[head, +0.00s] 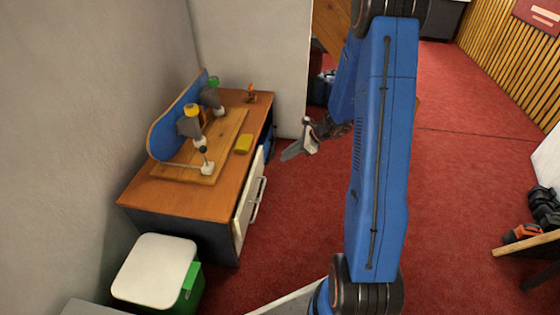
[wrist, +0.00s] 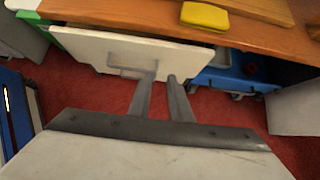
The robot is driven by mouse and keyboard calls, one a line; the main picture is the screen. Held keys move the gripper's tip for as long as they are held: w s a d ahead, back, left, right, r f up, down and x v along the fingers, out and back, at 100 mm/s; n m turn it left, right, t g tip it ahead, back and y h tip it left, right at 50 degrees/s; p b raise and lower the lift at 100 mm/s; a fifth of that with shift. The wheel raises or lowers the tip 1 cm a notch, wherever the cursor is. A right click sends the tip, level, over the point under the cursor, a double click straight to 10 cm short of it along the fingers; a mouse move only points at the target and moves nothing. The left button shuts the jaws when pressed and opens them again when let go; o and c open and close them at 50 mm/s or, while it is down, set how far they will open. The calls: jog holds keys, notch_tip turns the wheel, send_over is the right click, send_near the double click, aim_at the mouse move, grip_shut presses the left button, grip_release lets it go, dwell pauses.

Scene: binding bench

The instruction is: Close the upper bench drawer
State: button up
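The bench drawer (head: 249,195) has a white front with a pale bar handle (head: 258,200), on the right side of the wooden bench (head: 190,200). The front also shows in the wrist view (wrist: 95,48), standing a little out from under the bench top with a dark gap above it. Whether a second drawer lies below is not clear. My gripper (head: 286,156) is in the air to the right of the bench, apart from the drawer. In the wrist view its two fingers (wrist: 160,80) are apart with nothing between them, pointing toward the white front near its handle.
A yellow block (head: 243,144) and a wooden board (head: 215,150) with a blue-backed fixture lie on the bench. A white-lidded green bin (head: 155,268) stands at its near end. A blue case (wrist: 230,78) sits beneath the bench.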

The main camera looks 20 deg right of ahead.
aim_at(262, 191)
jog(key=shift+o, duration=0.5)
jog(key=s+a+r+n+g+h, duration=0.1)
jog(key=s+a+n+g, duration=0.2)
jog(key=a+n, duration=0.2)
jog(key=shift+a+n+h, duration=0.35)
jog(key=shift+n+h, duration=0.05)
jog(key=shift+n, duration=0.7)
jog(key=s+a+r+n+h, duration=0.1)
jog(key=a+r+n+h, duration=0.25)
jog(key=n, duration=0.75)
jog(key=shift+g+h, duration=0.25)
jog(key=shift+g, duration=0.15)
jog(key=a+f, duration=0.1)
jog(key=f, duration=0.4)
jog(key=w+a+f, duration=0.1)
jog(key=f, duration=0.5)
jog(key=w+a+f, duration=0.1)
jog(key=f, duration=0.5)
jog(key=shift+f, duration=0.1)
jog(key=shift+c, duration=0.3)
grip_shut()
